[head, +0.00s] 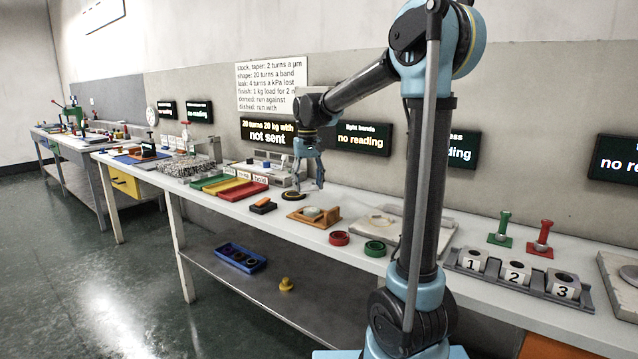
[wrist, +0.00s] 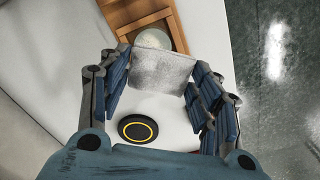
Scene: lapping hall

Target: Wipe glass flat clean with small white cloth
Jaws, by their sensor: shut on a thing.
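My gripper (head: 309,181) hangs above the middle of the long bench. In the wrist view my gripper (wrist: 160,85) is shut on the small white cloth (wrist: 160,71), which looks greyish and spans between the fingers. A pale round disc, which looks like the glass flat (wrist: 152,39), sits in a brown wooden holder (wrist: 121,13) past the cloth; the cloth hides its near part. In the head view the disc (head: 312,212) lies in the holder (head: 328,220), to the right of and below my gripper. The cloth stays above the bench, seemingly apart from the disc.
A black disc with a yellow ring (head: 293,196) lies below my gripper. Green, yellow and red trays (head: 246,192) stand to the left. A red ring (head: 339,238) and a green ring (head: 375,248) lie right of the holder. Some white bench top around them is clear.

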